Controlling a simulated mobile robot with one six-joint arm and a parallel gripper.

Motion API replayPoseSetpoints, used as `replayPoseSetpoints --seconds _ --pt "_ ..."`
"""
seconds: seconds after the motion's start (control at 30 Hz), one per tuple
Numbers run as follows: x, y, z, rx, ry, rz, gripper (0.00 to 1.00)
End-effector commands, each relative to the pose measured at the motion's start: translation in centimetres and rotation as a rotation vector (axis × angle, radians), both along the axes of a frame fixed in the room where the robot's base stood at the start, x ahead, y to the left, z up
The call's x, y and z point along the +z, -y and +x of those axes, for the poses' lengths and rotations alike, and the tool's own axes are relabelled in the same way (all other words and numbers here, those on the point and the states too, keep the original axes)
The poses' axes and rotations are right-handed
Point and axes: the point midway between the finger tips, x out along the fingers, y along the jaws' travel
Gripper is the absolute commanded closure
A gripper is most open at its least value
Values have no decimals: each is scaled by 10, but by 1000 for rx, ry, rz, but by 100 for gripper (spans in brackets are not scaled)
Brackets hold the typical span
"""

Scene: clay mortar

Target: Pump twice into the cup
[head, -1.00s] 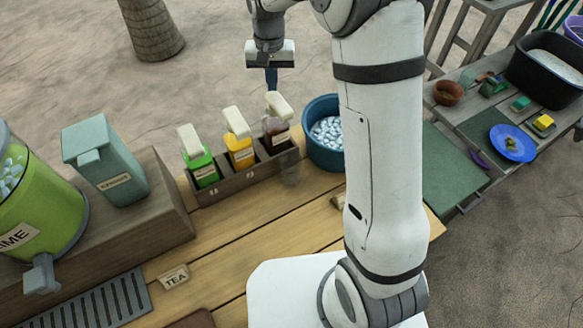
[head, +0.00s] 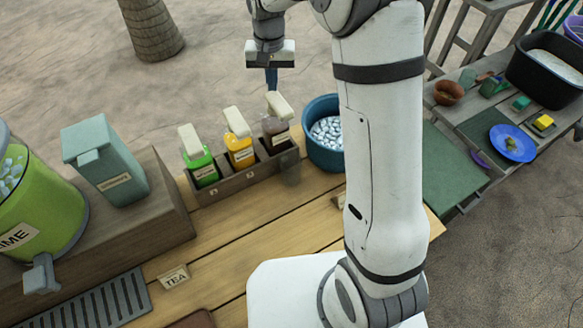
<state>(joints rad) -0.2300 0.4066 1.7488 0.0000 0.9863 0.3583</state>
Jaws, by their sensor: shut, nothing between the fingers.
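Three pump bottles with cream pump heads stand in a grey wooden rack (head: 224,187): a green one (head: 201,167), a yellow one (head: 239,151) and a dark brown one (head: 275,129). A clear cup (head: 291,173), hard to make out, stands at the front right of the rack, below the brown bottle. My gripper (head: 271,84) is shut and empty. In the picture its fingertips are just above the cream head of the brown bottle's pump (head: 280,105); I cannot tell whether they touch it.
A blue tub (head: 322,106) of ice stands right of the rack, partly behind my arm. A green dispenser (head: 40,205) and a teal lidded box (head: 108,165) stand at left. The wooden counter (head: 236,232) in front is mostly clear. A side table with a blue plate (head: 512,143) is at right.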

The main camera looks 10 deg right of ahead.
Motion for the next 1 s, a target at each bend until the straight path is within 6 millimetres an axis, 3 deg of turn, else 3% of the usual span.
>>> replayPoseSetpoints --seconds 1.0 --pt "-34 0 0 1 -1 0 100"
